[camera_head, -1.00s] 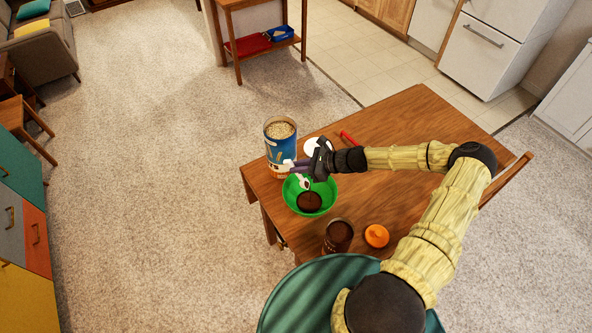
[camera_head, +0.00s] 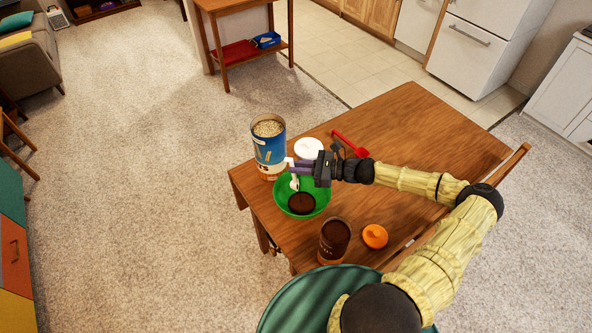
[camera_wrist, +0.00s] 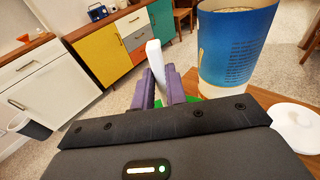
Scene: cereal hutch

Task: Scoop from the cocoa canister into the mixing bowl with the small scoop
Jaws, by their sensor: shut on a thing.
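My gripper (camera_head: 298,168) is shut on the white small scoop (camera_head: 294,184), over the green mixing bowl (camera_head: 322,199). The scoop's handle (camera_wrist: 155,58) stands between the purple fingers (camera_wrist: 160,88) in the wrist view; its head is not visible there. In the head view its lower end points down into the bowl. A dark brown heap of cocoa (camera_head: 301,203) lies in the bowl. Only slivers of the bowl show in the wrist view. The brown cocoa canister (camera_head: 333,246) stands open in front of the bowl, with dark contents.
A tall blue canister (camera_head: 269,150) of pale flakes stands open behind the bowl, close to my gripper. A white lid (camera_head: 309,148) and a red scoop (camera_head: 351,146) lie behind my wrist. An orange lid (camera_head: 375,236) lies right of the cocoa canister. The table's right rear is clear.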

